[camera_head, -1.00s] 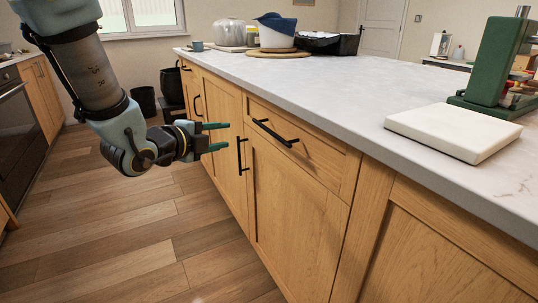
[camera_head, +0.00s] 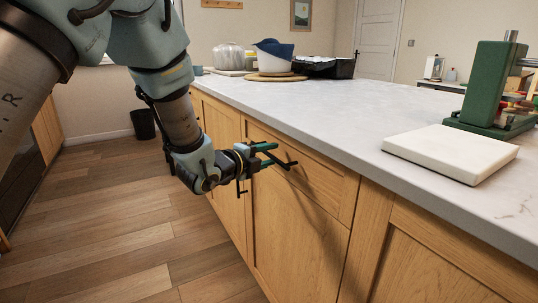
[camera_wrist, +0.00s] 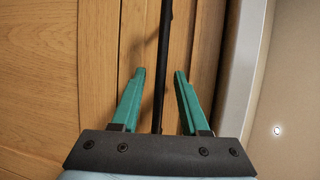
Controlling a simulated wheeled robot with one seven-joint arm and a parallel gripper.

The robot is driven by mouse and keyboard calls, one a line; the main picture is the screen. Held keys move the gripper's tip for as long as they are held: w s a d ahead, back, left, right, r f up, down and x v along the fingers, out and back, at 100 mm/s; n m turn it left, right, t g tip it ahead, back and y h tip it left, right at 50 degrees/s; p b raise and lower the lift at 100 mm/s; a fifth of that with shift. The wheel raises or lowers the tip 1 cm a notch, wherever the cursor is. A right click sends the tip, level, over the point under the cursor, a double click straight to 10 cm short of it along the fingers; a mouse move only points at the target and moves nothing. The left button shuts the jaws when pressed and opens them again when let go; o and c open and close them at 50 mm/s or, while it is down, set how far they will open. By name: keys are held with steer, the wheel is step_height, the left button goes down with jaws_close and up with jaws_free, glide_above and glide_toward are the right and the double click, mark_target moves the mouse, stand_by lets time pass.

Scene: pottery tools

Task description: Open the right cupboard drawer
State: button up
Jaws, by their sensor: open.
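The right drawer front (camera_head: 322,187) is a wooden panel just under the countertop in the head view, and it looks closed. Its black bar handle (camera_head: 288,164) is partly hidden by my gripper (camera_head: 274,154). The gripper's green fingers are open at the handle. In the wrist view the handle (camera_wrist: 164,38) runs lengthwise between the two open fingertips of my gripper (camera_wrist: 160,72), with a gap on each side. I cannot tell how deep the bar sits between the fingers.
The pale countertop (camera_head: 330,108) overhangs just above the drawer, and its edge (camera_wrist: 236,70) runs close beside the right finger in the wrist view. A white slab (camera_head: 450,152) and a green press (camera_head: 490,85) stand on it. The wooden floor (camera_head: 110,235) at left is clear.

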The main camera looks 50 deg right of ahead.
steer(key=shift+d, duration=0.1)
jaws_close()
stand_by(0.3)
stand_by(1.1)
